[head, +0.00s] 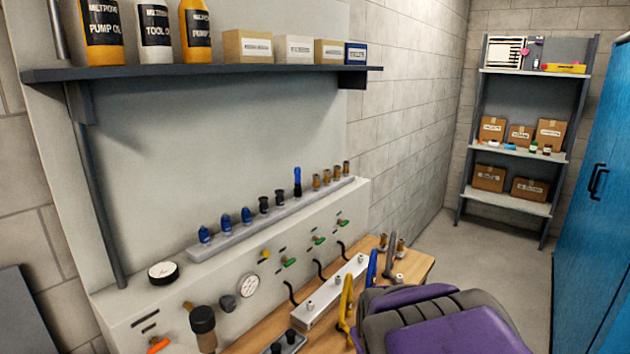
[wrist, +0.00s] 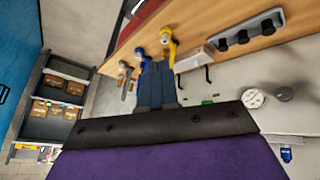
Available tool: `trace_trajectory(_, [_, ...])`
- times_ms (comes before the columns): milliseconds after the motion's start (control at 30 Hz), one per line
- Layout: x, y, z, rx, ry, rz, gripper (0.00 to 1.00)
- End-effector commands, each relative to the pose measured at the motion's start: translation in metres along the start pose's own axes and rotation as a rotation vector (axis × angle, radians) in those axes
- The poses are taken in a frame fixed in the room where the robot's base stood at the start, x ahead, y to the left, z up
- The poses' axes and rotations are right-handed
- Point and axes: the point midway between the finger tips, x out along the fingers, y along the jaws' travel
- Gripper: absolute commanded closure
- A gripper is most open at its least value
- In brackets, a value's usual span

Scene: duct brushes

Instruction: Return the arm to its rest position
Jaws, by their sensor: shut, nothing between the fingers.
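My gripper (wrist: 157,68) shows in the wrist view as blue-grey fingers pressed together with nothing between them. It reaches out past a dark bar and a purple part of my arm. In that view its tips overlap the wooden bench edge, near a yellow-handled tool (wrist: 168,42) and a blue-handled tool (wrist: 143,58). In the head view my purple and dark grey arm (head: 440,325) is at the bottom right, beside the bench. My fingertips cannot be made out there.
The wooden bench (head: 415,268) holds a white block (head: 330,295), a yellow-handled tool (head: 346,305) and a blue-handled tool (head: 371,268). A grey panel with a gauge (head: 248,286) backs it. A blue cabinet (head: 600,190) stands right; a shelf rack (head: 512,152) stands behind. Floor between is clear.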

Motion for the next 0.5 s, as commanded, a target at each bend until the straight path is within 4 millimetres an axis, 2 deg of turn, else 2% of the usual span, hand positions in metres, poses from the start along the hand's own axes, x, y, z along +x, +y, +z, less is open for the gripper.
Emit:
trace_trajectory(33, [-0.016,-0.001,0.023,0.032,-0.053,-0.023,1.0])
trace_trajectory(300, [-0.096,-0.024,0.152,0.172,-0.375,-0.131,1.0])
trace_trajectory(500, [-0.15,-0.042,0.235,0.228,-0.588,-0.169,1.0])
